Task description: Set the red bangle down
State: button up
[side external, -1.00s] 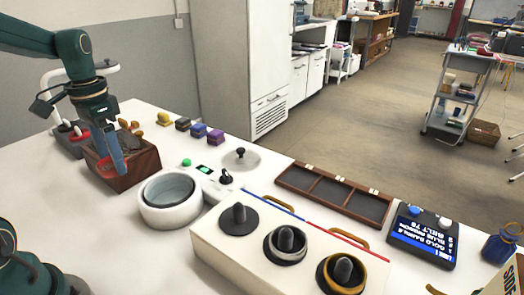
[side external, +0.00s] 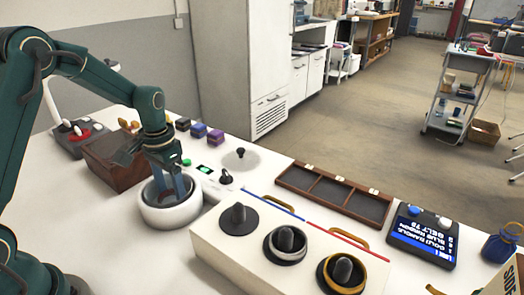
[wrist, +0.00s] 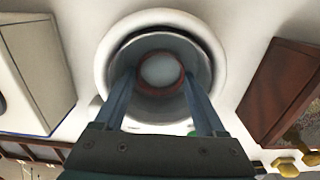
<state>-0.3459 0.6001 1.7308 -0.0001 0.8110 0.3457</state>
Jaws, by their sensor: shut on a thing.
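My gripper (side external: 172,192) points down into the round white bowl (side external: 152,218), with its fingertips below the rim. In the wrist view, my gripper (wrist: 160,78) has its two blue fingers on either side of a dark red ring, the red bangle (wrist: 160,94). It is shut on this ring, inside the grey interior of the white bowl (wrist: 104,60). A pale round area shows through the ring. In the side view the bangle is hidden by the bowl and fingers. Whether it touches the bowl's floor, I cannot tell.
A wooden box (side external: 103,172) stands left of the bowl. A white stand (side external: 228,260) with dark cones is close at the right; two cones carry a silver ring (side external: 284,258) and a gold ring (side external: 328,282). A divided wooden tray (side external: 330,190) and a display (side external: 424,240) lie beyond.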

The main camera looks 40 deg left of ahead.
jog(key=shift+f, duration=0.15)
jog(key=o, duration=1.2)
notch_tip(320, 180, up, 12)
jog(key=shift+s+d+r+t, duration=0.35)
jog(key=shift+s+d+t, duration=0.6)
jog(key=shift+s+d, duration=1.1)
jog(key=shift+s+d+r+t, duration=0.35)
jog(key=shift+s+d+t, duration=0.85)
jog(key=shift+s, duration=1.45)
jog(key=shift+s+d+r+t, duration=0.35)
jog(key=shift+s+d+t, duration=0.3)
jog(key=shift+s+d, duration=1.55)
jog(key=shift+s+a, duration=0.15)
